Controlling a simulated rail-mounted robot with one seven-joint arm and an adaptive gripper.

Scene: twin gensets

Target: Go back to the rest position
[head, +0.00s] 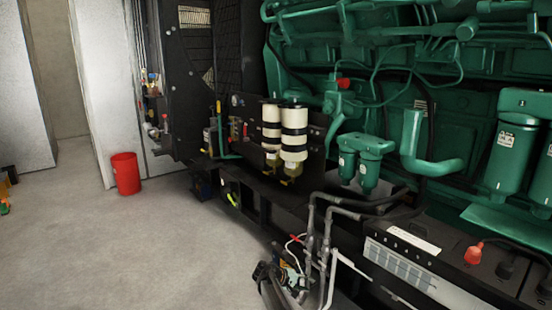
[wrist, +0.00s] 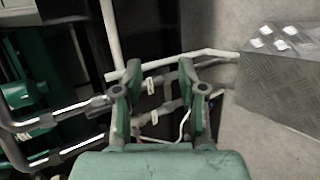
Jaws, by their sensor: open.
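My gripper (wrist: 162,88) shows in the wrist view, with its two green and grey fingers spread apart and nothing held between them. Behind the fingers are grey pipes (wrist: 168,106), a white wire and a thin red wire. I cannot tell whether the fingers touch any pipe. In the head view I cannot make out my gripper with certainty. Grey pipes (head: 325,240) and a cluster of wires and small parts (head: 290,262) stand low in front of the engine there.
The large green engine (head: 385,95) fills the right side, with white-and-black filters (head: 294,140) and a black battery box (head: 420,262) before it. A red bin (head: 126,174) stands on open floor at left. A metal tread-plate block (wrist: 278,90) is at right in the wrist view.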

